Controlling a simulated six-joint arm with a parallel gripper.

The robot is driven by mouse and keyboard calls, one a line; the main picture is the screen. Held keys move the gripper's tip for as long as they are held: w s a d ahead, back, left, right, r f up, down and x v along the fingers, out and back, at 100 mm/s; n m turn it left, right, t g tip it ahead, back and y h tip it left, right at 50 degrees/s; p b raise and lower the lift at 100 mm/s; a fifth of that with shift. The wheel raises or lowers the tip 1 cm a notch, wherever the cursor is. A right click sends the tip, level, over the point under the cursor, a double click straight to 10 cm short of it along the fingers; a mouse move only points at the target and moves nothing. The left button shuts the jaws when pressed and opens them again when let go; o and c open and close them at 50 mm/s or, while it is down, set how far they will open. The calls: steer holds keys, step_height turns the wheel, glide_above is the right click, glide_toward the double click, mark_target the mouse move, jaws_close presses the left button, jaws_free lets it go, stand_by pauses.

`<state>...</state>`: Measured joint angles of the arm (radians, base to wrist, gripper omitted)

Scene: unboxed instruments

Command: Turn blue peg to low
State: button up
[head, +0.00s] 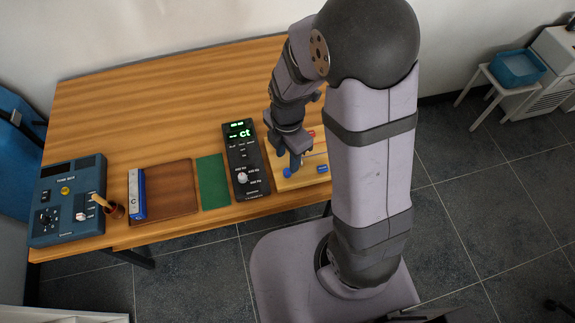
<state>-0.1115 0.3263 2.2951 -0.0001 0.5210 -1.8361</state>
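A light wooden board (284,184) lies at the right end of the table, partly hidden behind my arm. A round blue peg (287,173) is on its front left part. A second blue piece (322,169) is on the board to the right, beside my arm. A bit of red (311,133) shows farther back. My gripper (294,167) points down over the board, right by the round blue peg. I cannot tell whether its fingers touch the peg or how far apart they are. No low mark is readable.
A black device with a lit green display (245,132) stands just left of the board. Farther left are a green mat (212,182), a brown mat (170,190), a blue-and-white block (136,194) and a blue tone box (66,215). The back of the table is clear.

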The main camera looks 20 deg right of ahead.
mark_target(288, 171)
steer(key=shift+f+p, duration=0.5)
steer(key=shift+f, duration=2.75)
jaws_close()
